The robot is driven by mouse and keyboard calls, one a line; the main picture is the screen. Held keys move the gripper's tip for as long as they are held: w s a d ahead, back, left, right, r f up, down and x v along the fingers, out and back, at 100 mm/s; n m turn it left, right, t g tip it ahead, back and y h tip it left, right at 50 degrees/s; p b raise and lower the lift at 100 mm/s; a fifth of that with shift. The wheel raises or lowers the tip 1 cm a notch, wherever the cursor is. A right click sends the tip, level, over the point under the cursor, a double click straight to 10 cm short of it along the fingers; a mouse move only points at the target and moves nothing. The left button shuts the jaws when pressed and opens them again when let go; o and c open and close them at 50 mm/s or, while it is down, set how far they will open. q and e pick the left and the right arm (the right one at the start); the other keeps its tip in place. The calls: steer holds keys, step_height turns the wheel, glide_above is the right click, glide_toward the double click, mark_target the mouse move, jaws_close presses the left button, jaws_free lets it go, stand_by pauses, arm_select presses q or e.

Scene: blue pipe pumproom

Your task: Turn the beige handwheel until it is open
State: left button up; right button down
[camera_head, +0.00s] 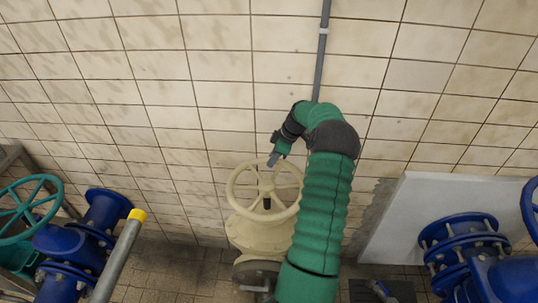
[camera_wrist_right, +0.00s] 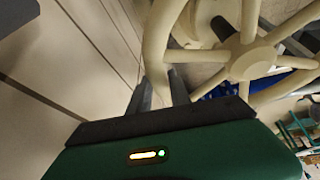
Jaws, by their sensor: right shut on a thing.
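The beige handwheel (camera_head: 235,189) stands in the middle of the head view, on a beige valve body (camera_head: 257,236). Its spokes and hub (camera_wrist_right: 250,62) fill the upper right of the right wrist view. My right gripper (camera_head: 272,160) reaches over from behind the wheel, with its fingers at the far rim. In the wrist view the two dark fingers (camera_wrist_right: 160,88) stand on either side of the rim (camera_wrist_right: 158,45), shut on it. My green right arm hides part of the wheel's right side and of the valve body. My left gripper is in neither view.
A tiled wall (camera_head: 150,90) rises close behind the wheel. A thin grey pipe (camera_head: 322,45) runs down it. Blue pipework (camera_head: 75,245) with a teal handwheel (camera_head: 25,205) and a yellow-capped grey post (camera_head: 120,255) stands left. Blue flanged pipes (camera_head: 465,245) and a pale slab (camera_head: 425,215) stand right.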

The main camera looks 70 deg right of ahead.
steer(key=w, duration=0.1)
steer(key=n, duration=0.1)
steer(key=w+n, duration=0.1)
steer(key=shift+w+a+r+y+p, duration=0.2)
steer(key=shift+w+r+y+p, duration=0.1)
steer(key=shift+w+y+p, duration=0.1)
steer(key=shift+w+a+n+y, duration=0.2)
steer(key=shift+w+a+n, duration=0.1)
steer(key=shift+w+n, duration=0.3)
steer(key=shift+w+a+n+y, duration=0.25)
steer(key=shift+w+n, duration=0.1)
steer(key=shift+n, duration=0.45)
steer(key=c, duration=1.5)
jaws_free()
steer(key=o, duration=0.3)
steer(key=shift+a+f, duration=0.15)
steer(key=v, duration=0.7)
steer(key=shift+w+r, duration=0.1)
steer(key=shift+r, duration=0.1)
